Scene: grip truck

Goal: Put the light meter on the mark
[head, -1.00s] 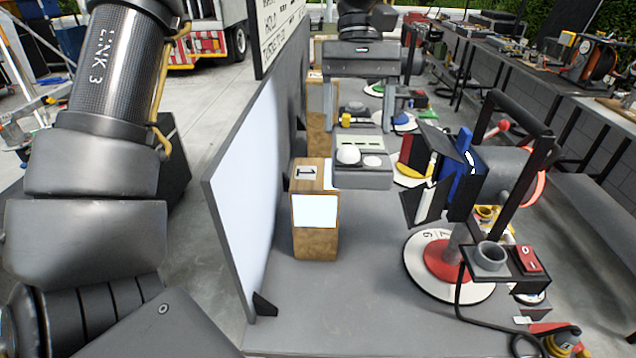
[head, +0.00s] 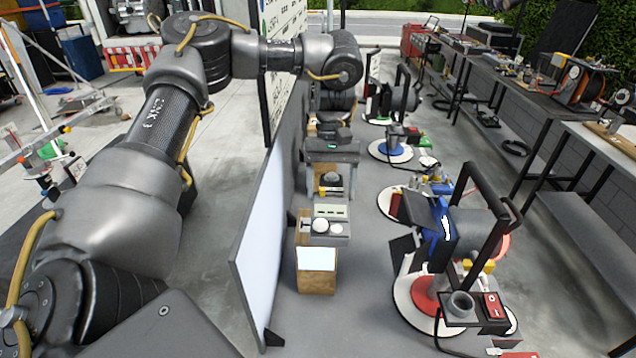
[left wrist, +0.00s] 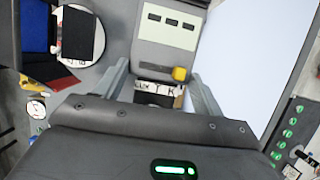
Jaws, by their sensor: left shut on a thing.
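The light meter (head: 330,224) is a grey box with a white dome, a pale display and a yellow button. My right gripper is out of view.
A tall white panel (head: 262,235) stands close left of the block. A blue-and-black lamp (head: 440,225) on a round base stands to the right, with a switch box (head: 475,308) in front. Bare grey table lies between block and lamp.

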